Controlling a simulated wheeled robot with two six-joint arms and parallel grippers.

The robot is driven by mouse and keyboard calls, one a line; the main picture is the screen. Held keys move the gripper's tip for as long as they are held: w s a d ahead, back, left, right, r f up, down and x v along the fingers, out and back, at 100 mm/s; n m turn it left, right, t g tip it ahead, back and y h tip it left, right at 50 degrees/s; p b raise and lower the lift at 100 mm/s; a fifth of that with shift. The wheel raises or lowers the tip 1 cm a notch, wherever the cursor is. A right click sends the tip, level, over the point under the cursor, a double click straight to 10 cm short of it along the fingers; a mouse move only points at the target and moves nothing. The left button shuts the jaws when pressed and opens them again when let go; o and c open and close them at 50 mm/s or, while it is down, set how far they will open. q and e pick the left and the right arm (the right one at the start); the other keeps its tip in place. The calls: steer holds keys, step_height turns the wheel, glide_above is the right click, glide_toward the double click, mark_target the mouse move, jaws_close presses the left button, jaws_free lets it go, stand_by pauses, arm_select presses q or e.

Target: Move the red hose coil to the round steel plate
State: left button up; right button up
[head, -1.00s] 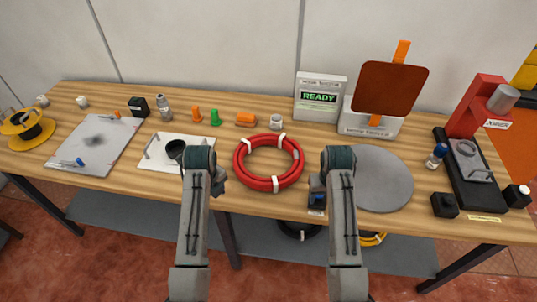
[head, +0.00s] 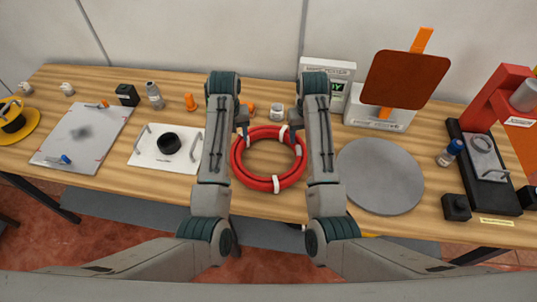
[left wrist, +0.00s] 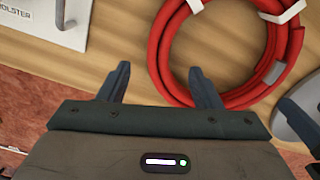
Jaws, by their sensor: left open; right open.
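The red hose coil (head: 255,180), with white bands, lies flat on the wooden table left of the round steel plate (head: 380,175). The grey plate is bare. My left gripper (head: 241,121) is at the coil's far left side, mostly hidden by my arm in the head view. In the left wrist view its fingers (left wrist: 160,85) are apart and empty, the right finger close to the coil's tube (left wrist: 158,50); contact cannot be told. My right gripper (head: 296,120) is open at the coil's far right side, partly hidden by its arm.
A white holster plate (head: 150,160) with a black round part lies left of the coil. A white box (head: 325,75) and an orange-brown panel (head: 403,80) stand behind. A red press (head: 490,105) on a black base and a black cube (head: 456,207) are right of the plate.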

mark_target(235, 151)
arm_select(q)
steer(key=f, duration=1)
steer(key=shift+w, duration=0.25)
arm_select(e)
steer(key=f, duration=1)
steer(key=shift+w, duration=0.25)
arm_select(q)
steer(key=shift+w+f, duration=0.1)
steer(key=shift+f, duration=0.55)
arm_select(e)
steer(key=shift+w+f, duration=0.1)
steer(key=shift+f, duration=0.55)
arm_select(q)
steer(key=shift+c, duration=0.7)
arm_select(e)
steer(key=shift+r, duration=0.1)
steer(key=shift+c, duration=0.7)
arm_select(q)
jaws_close()
arm_select(e)
jaws_close()
arm_select(q)
steer(key=shift+r, duration=0.15)
